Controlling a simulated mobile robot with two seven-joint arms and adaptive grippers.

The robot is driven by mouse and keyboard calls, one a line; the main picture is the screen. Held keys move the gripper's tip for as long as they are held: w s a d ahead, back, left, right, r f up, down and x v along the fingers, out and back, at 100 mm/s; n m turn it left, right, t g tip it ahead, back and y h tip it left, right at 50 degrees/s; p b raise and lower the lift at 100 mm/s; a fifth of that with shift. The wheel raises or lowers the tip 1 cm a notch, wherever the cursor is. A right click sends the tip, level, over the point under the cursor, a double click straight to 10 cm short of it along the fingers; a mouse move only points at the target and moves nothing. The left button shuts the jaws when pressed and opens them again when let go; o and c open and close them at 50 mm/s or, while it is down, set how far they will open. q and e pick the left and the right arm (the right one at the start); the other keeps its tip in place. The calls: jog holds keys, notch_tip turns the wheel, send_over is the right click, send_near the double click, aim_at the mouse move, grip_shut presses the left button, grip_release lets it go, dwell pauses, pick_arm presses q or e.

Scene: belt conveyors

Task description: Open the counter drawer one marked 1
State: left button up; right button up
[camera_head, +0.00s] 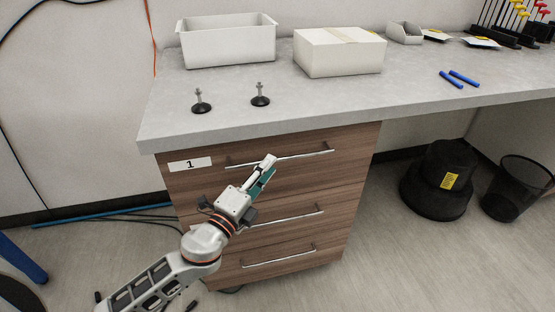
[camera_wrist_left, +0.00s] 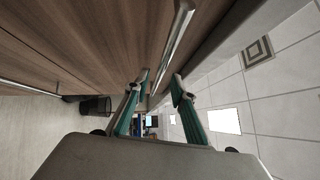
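The counter drawer marked 1 (camera_head: 210,178) is the top of three wood-fronted drawers and sits shut under the counter. Its white label (camera_head: 190,164) is at its upper left. Its metal bar handle (camera_head: 310,154) runs across the front and also shows in the left wrist view (camera_wrist_left: 176,40). My left gripper (camera_head: 267,164) is at the drawer front, over the middle of the handle. In the left wrist view its green-padded fingers (camera_wrist_left: 160,84) are apart, with the bar running into the gap between them. Contact cannot be told. My right gripper is not in view.
Two lower drawers have similar handles (camera_head: 280,256). The grey counter (camera_head: 330,95) holds a white bin (camera_head: 228,45), a carton (camera_head: 338,55), two black-footed posts (camera_head: 260,97) and blue pens (camera_head: 455,78). A black container (camera_head: 438,182) and a mesh basket (camera_head: 517,188) stand at right.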

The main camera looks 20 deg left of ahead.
pick_arm(q)
jog(key=shift+x, duration=1.95)
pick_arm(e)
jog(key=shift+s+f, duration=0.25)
pick_arm(q)
grip_shut()
jog(key=shift+f, duration=0.1)
